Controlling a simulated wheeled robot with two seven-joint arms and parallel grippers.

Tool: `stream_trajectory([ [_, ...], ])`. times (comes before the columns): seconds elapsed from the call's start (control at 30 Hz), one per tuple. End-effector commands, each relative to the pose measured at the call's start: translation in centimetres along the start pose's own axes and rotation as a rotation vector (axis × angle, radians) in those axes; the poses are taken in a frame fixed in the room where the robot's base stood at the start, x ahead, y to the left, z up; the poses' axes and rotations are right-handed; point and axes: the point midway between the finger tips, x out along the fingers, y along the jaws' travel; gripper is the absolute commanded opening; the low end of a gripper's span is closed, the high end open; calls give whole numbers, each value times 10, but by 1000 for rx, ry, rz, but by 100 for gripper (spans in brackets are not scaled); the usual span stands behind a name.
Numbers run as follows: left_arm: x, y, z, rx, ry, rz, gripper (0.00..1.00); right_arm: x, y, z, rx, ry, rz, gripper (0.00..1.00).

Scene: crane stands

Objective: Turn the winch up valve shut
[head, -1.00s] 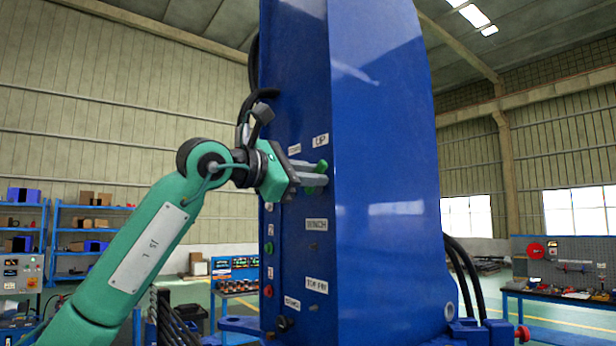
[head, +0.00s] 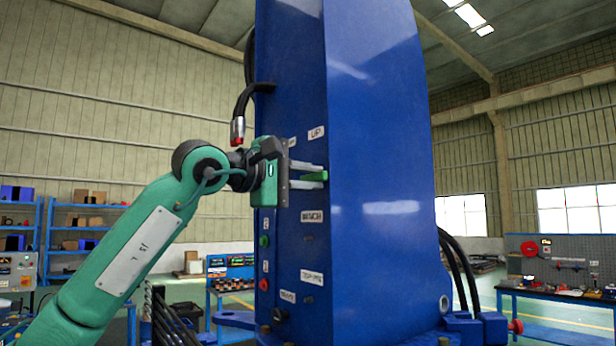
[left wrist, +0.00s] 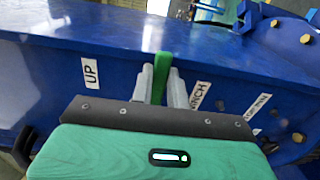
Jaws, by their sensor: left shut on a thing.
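The winch up valve has a green handle (head: 317,176) on the side face of the blue crane column (head: 375,130), just below a white UP label (head: 316,133). My left gripper (head: 308,176) reaches it from the left and is shut on the handle, one grey finger above and one below. In the left wrist view the green handle (left wrist: 162,75) stands between the two grey fingers, with the UP label (left wrist: 91,73) to the left and the WINCH label (left wrist: 200,95) to the right. The valve's base is hidden behind the gripper. My right gripper is not in view.
Below on the same face are the WINCH label (head: 312,216), a green button (head: 264,241), a red button (head: 263,284) and a dark knob (head: 280,314). Shelves and workbenches stand far off.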

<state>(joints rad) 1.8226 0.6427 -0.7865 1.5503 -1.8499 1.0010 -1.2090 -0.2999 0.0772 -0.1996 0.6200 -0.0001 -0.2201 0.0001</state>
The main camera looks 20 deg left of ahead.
Motion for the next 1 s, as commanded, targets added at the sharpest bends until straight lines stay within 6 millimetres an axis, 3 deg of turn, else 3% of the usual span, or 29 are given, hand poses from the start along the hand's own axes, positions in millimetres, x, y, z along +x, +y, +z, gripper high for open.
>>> stream_trajectory([
  [0.57,0,-2,0,36,-1,-3,0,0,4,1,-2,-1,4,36],
  [0.6,0,-2,0,36,-1,-3,18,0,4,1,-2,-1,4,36],
  [0.7,0,-2,0,36,-1,-3,38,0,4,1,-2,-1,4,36],
  [1.0,-1,-2,0,35,0,-1,38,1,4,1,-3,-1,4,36],
])
